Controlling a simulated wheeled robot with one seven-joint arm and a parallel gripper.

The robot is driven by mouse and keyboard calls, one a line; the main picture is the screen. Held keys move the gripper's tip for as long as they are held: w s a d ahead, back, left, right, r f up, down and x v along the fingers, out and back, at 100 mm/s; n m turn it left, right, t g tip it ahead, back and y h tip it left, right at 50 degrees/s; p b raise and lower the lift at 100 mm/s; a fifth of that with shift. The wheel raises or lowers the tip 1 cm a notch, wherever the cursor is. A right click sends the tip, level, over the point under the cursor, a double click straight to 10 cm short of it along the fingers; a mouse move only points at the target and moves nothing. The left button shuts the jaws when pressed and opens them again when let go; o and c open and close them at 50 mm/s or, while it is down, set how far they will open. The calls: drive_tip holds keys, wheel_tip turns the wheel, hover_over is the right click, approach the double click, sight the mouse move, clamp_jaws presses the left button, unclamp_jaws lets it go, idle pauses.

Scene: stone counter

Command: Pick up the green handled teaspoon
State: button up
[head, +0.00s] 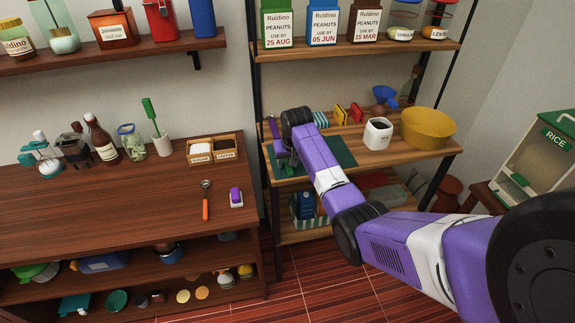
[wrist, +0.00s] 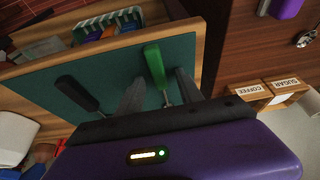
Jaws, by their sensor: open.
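A green handle (wrist: 155,66), which looks like the teaspoon's, lies over the green mat (wrist: 110,65) in the wrist view. Its thin metal shaft runs down behind the gripper body, so its far end is hidden. My gripper (wrist: 159,80) is open, with one finger on each side of the green handle's shaft and a visible gap to both. I cannot tell how close the fingers are to the mat. In the head view my gripper (head: 285,155) is at the left end of the green mat (head: 340,152) on the wooden shelf.
A black-handled utensil (wrist: 78,92) lies left of the fingers. On the shelf stand a white mug (head: 378,133) and a yellow bowl (head: 428,127). The dark wooden counter (head: 110,205) to the left holds an orange-handled spoon (head: 205,203) and a coffee and sugar box (head: 213,150).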

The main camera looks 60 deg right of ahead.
clamp_jaws()
